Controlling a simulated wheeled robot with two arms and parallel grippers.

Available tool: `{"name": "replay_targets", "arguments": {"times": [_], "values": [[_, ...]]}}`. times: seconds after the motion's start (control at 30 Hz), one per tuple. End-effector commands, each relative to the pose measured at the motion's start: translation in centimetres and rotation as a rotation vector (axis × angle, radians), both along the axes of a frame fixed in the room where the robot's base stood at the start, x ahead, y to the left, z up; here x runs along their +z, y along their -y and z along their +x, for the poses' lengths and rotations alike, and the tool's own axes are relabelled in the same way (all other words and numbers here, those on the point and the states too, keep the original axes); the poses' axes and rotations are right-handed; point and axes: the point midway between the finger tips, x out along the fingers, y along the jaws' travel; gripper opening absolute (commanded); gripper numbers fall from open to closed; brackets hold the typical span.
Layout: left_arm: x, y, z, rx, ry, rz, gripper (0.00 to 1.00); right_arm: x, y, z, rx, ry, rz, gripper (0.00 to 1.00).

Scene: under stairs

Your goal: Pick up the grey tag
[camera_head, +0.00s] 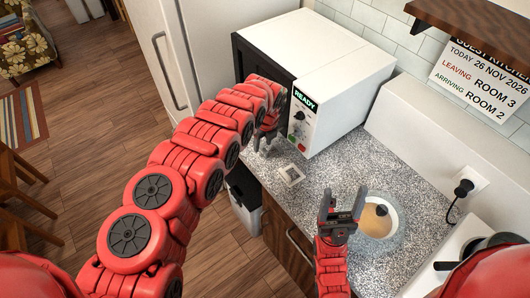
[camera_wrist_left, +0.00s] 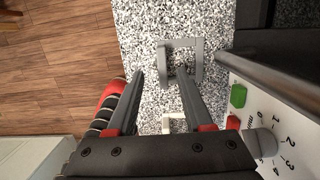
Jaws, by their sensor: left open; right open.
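A whitish piece (camera_wrist_left: 172,122) lies between the fingers lower in that view, partly hidden by the gripper body. My right gripper (camera_head: 343,200) is open and empty over the counter, near the cup.
The white microwave (camera_head: 325,50) stands close to the left gripper, its control panel (camera_wrist_left: 290,125) right beside the fingers. The counter (camera_head: 350,165) between is clear. Wooden floor (camera_head: 110,110) lies left.

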Motion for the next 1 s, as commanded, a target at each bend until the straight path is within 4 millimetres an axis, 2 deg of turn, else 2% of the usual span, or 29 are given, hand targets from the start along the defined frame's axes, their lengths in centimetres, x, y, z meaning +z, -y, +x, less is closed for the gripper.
{"name": "replay_targets", "arguments": {"times": [0.03, 0.2, 0.47, 0.73, 0.77, 1.0], "values": [[-1.4, 0.2, 0.1, -0.002, 0.000, -0.001, 0.51, -1.2, 0.0, 0.0, 0.000, 0.000, 0.000, 0.70], [-3.9, 0.0, 0.6, -0.001, 0.002, -0.002, 0.51, -3.1, 0.0, 0.0, 0.000, 0.000, 0.000, 0.70], [-3.8, -0.2, 0.6, -0.001, -0.001, 0.000, 0.51, -2.9, 0.0, 0.0, 0.000, 0.000, 0.000, 0.70], [-3.8, -0.2, 0.6, 0.000, -0.001, -0.001, 0.03, -2.9, 0.0, 0.0, 0.000, 0.000, 0.000, 0.70], [-3.9, -0.2, 0.6, 0.000, -0.001, -0.001, 0.00, -2.9, 0.0, 0.0, 0.000, 0.000, 0.000, 0.70], [-3.9, -0.2, 0.6, 0.000, -0.001, -0.001, 0.00, -2.9, 0.0, 0.0, 0.000, 0.000, 0.000, 0.70]]}}
